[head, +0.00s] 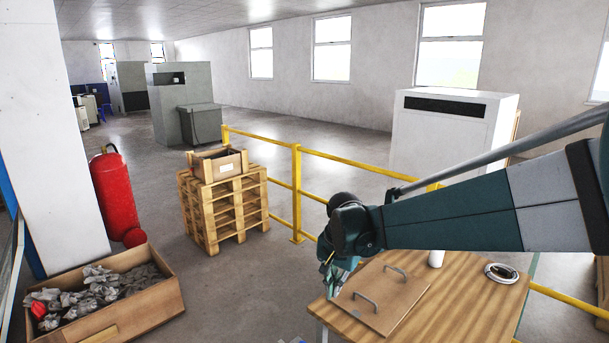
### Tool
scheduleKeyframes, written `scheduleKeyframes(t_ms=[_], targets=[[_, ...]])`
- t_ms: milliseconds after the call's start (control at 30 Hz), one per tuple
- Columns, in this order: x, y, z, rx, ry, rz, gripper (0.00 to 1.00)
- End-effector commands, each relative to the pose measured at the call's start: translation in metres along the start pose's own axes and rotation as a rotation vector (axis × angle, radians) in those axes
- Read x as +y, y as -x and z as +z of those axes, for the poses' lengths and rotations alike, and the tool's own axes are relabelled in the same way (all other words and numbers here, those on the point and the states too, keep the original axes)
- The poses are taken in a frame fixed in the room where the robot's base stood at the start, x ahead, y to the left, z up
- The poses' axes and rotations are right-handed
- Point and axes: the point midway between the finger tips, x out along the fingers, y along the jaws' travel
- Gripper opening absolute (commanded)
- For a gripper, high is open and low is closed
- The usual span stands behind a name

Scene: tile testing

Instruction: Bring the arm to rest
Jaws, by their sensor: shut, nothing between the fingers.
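My arm (470,217) reaches in from the right edge, over the wooden table (460,290). My gripper (333,285) hangs down from the arm's end at the table's left edge, just left of a wooden board (378,297). It is small and dark here, partly covered by the wrist. The gripper is shut and I see nothing held in it. I cannot tell how high it is above the table's edge.
The board has two metal handles. Yellow railings (297,195) run behind the table. Stacked pallets (225,212), a red extinguisher (115,195) and a crate of scraps (140,312) are left.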

Motion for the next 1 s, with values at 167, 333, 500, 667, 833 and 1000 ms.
scheduleKeyframes(t_ms=[167,333,500,667,833,1000], targets=[[0.023,0.025,0.009,0.027,0.044,-0.021,0.00],[0.045,0.045,0.018,0.056,0.088,-0.040,0.00],[0.066,0.063,0.029,0.085,0.132,-0.057,0.00],[0.086,0.077,0.040,0.114,0.172,-0.071,0.00],[0.107,0.091,0.052,0.146,0.215,-0.084,0.00],[0.128,0.103,0.066,0.179,0.259,-0.095,0.00]])
